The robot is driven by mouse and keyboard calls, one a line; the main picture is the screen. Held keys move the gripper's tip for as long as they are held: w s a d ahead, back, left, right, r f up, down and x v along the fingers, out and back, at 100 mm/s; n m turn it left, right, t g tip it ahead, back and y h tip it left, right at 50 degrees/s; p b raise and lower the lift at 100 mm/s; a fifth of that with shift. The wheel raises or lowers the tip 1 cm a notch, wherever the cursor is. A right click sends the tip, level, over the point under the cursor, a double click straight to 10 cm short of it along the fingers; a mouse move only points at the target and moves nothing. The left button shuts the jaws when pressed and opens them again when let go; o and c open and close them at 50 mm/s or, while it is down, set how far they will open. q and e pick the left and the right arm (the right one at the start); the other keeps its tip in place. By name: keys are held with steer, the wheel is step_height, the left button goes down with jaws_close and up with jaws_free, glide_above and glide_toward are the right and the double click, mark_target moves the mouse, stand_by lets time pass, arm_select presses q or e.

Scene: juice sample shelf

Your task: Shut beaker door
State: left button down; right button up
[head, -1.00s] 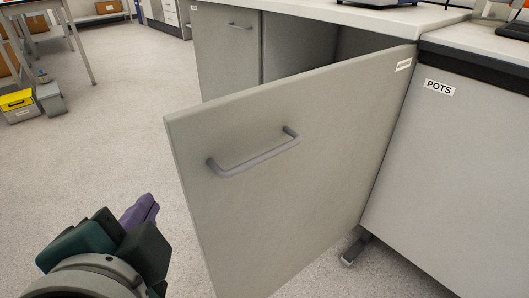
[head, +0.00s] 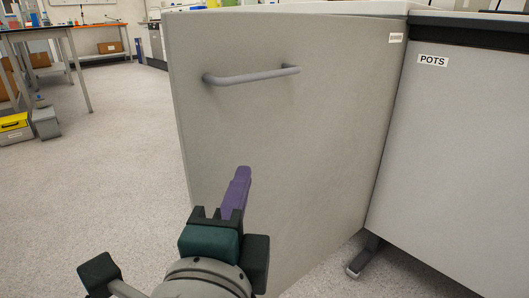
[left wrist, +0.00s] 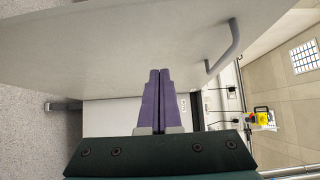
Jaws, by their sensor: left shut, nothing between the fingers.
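The grey cabinet door (head: 320,140) stands open, swung out from its edge on the right. It has a horizontal bar handle (head: 250,76) near its top and a small white label too small to read at its upper right. My left gripper (head: 238,190) is shut and empty in front of the door's lower left part, below the handle. In the left wrist view its purple fingers (left wrist: 159,98) lie together, close to the door face (left wrist: 110,45), with the handle (left wrist: 226,50) to the right. I cannot tell whether the fingertips touch the door. My right gripper is not in view.
A grey panel marked POTS (head: 445,150) adjoins the door on the right, above a metal foot (head: 363,258). Pale floor (head: 110,190) is clear on the left. A table, grey bin (head: 46,122) and yellow box stand at the far left.

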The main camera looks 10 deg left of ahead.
mark_target(233, 147)
arm_select(q)
steer(key=w, duration=0.1)
steer(key=w+a, duration=0.1)
steer(key=w, duration=0.1)
steer(key=w+a, duration=0.1)
steer(key=shift+w+a, duration=0.25)
steer(key=shift+w, duration=0.15)
steer(key=shift+w+a, duration=0.25)
steer(key=shift+a, duration=0.1)
